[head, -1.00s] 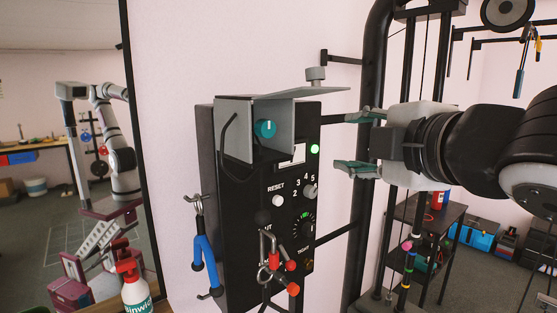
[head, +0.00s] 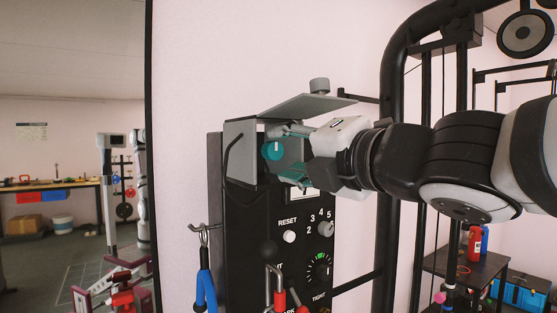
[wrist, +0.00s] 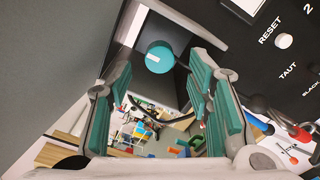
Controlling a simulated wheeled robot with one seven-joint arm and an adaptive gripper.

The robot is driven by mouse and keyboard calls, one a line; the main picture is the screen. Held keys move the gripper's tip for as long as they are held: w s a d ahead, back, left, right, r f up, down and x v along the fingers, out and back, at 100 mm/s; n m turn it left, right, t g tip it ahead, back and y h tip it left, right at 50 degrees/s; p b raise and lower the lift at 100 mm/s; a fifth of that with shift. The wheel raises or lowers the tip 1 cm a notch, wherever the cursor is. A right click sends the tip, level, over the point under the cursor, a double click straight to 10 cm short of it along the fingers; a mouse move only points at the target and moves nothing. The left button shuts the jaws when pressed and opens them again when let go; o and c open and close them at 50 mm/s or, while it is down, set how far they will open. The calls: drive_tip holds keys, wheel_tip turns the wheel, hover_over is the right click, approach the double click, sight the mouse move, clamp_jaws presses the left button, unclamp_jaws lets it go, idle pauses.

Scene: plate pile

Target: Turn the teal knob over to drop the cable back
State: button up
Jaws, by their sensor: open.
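The teal knob (head: 272,150) is round with a white mark and sits inside a grey metal hood (head: 241,140) on the upper part of a black panel box (head: 262,222). In the wrist view the knob (wrist: 159,57) lies ahead, between and beyond the two teal-padded fingers. My gripper (head: 290,156) is open, reaching into the hood from the right, with its fingertips close to the knob. I cannot tell whether a fingertip touches it.
Below the hood are a white reset button (head: 289,236), a numbered selector (head: 326,228) and a dial (head: 319,269). Blue-handled pliers (head: 205,287) hang on the left. The hood's top flap (head: 305,104) stands above my gripper. A black rack upright (head: 393,180) rises behind my arm.

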sight(275, 152)
drive_tip(key=shift+x, duration=1.95)
drive_tip(key=shift+c, duration=0.5)
clamp_jaws()
